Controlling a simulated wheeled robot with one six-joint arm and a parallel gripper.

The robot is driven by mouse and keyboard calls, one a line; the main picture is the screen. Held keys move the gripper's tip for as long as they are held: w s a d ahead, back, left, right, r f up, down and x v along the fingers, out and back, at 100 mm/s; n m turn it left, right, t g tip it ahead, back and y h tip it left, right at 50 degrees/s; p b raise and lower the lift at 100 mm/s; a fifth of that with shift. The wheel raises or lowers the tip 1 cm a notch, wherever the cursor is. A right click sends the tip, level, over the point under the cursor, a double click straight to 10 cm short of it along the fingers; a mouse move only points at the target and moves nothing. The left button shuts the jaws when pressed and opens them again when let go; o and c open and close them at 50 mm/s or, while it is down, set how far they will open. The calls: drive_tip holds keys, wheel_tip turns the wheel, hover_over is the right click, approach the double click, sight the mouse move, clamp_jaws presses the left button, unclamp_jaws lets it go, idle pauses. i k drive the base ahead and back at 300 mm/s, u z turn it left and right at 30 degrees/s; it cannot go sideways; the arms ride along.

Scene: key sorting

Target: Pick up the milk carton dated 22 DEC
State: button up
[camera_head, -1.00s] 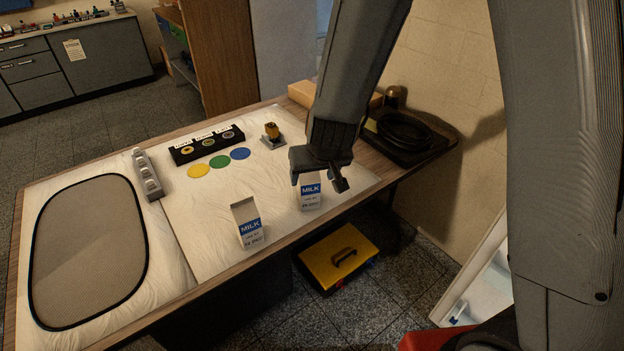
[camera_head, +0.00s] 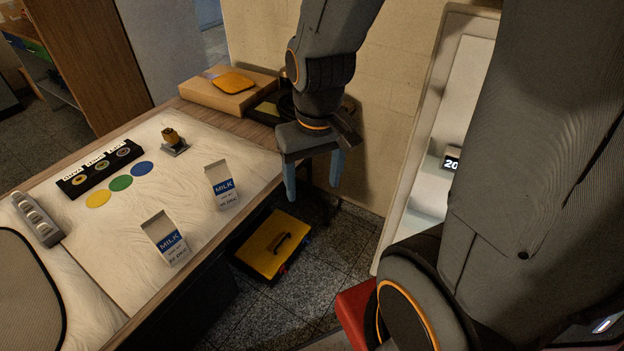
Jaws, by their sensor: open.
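Two white and blue milk cartons stand upright on the table near its front edge.
The table (camera_head: 215,140) also holds a black tray of round pieces (camera_head: 100,167), coloured discs (camera_head: 121,183), a small brass item on a stand (camera_head: 173,140) and a cardboard box (camera_head: 228,92). A yellow toolbox (camera_head: 272,245) sits on the floor below.

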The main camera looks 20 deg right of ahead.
sight(161, 231)
drive_tip(key=z, duration=1.85)
drive_tip(key=k, duration=0.65)
drive_tip(key=u, duration=2.45)
drive_tip(key=i, duration=0.5)
drive_tip(key=z, duration=0.05)
